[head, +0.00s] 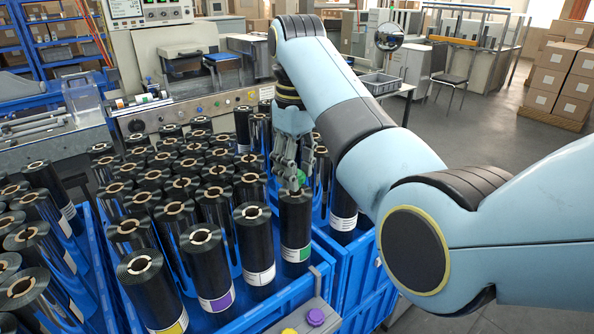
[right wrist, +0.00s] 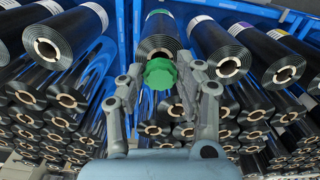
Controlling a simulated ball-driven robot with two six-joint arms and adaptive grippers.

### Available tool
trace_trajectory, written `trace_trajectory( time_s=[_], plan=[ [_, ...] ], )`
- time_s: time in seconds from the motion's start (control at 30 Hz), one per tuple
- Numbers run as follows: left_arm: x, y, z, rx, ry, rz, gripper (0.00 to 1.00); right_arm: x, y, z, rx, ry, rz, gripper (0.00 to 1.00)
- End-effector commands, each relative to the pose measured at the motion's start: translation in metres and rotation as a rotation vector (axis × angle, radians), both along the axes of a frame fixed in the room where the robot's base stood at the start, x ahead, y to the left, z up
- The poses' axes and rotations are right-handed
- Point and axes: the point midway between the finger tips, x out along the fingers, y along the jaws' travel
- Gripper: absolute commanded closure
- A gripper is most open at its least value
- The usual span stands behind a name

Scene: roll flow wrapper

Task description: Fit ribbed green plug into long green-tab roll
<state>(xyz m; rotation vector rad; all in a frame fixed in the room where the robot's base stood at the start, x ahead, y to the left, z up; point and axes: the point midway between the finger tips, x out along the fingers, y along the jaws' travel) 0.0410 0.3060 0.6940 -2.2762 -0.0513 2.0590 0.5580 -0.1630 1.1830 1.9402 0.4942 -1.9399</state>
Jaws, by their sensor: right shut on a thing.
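The ribbed green plug (right wrist: 160,74) is between the fingers of my right gripper (right wrist: 163,85), which is shut on it. In the head view my right gripper (head: 291,178) points down over the black roll with the green-striped label (head: 295,232), with the plug (head: 302,177) just above the roll's top end. In the right wrist view the plug covers the lower part of that roll's end (right wrist: 157,25), and part of the core rim shows past it. I cannot tell whether plug and roll touch. My left gripper is not in view.
Many black rolls stand close around in blue crates (head: 318,275). Neighbouring rolls carry purple (head: 212,265) and yellow (head: 158,290) labels. A purple plug (head: 315,317) sits at the front edge. A grey machine (head: 190,75) stands behind; open floor lies at the right.

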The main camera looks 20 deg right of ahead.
Motion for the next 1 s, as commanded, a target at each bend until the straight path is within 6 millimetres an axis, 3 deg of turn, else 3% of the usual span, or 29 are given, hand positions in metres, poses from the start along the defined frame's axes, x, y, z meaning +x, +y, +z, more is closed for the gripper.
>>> trace_trajectory(
  time_s=[1.0],
  plan=[
    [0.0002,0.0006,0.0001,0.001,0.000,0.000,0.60,0.0002,0.0000,0.0063,0.000,-0.001,0.000,0.77]
  ],
)
